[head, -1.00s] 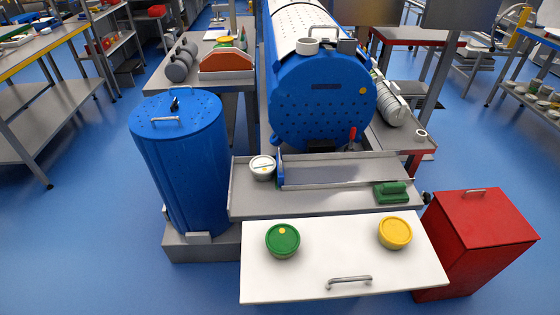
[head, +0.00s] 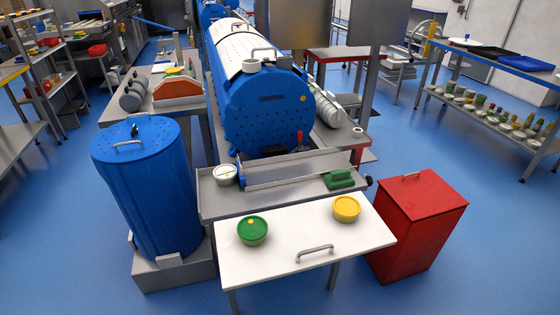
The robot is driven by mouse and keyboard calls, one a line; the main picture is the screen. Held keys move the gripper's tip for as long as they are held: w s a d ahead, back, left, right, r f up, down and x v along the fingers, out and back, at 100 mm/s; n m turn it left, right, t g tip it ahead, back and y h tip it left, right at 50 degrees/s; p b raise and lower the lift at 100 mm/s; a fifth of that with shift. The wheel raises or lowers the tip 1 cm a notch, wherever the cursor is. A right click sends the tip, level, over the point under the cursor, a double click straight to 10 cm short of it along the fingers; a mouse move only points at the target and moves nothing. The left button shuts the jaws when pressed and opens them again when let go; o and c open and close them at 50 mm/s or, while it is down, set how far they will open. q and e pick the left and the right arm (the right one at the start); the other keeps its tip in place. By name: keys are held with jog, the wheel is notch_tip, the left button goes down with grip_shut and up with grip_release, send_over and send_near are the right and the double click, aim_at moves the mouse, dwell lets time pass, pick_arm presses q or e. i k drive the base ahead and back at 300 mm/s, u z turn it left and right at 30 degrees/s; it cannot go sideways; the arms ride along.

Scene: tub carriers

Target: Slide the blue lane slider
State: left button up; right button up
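A narrow blue upright piece (head: 241,174), which looks like the blue lane slider, stands at the left end of the lane on the grey metal shelf (head: 222,205). A white lidded tub (head: 225,175) sits just left of it. A green block with a handle (head: 340,179) sits at the right end of the shelf. Neither of my grippers is in view.
A white board (head: 290,232) in front carries a green tub (head: 252,230) and a yellow tub (head: 346,209). A blue drum (head: 150,185) stands left, a red bin (head: 420,225) right, a big blue cylinder (head: 268,112) behind. Floor is clear front right.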

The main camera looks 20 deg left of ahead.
aim_at(242, 176)
jog(key=z, duration=0.55)
jog(key=i, duration=1)
jog(key=u, duration=1.05)
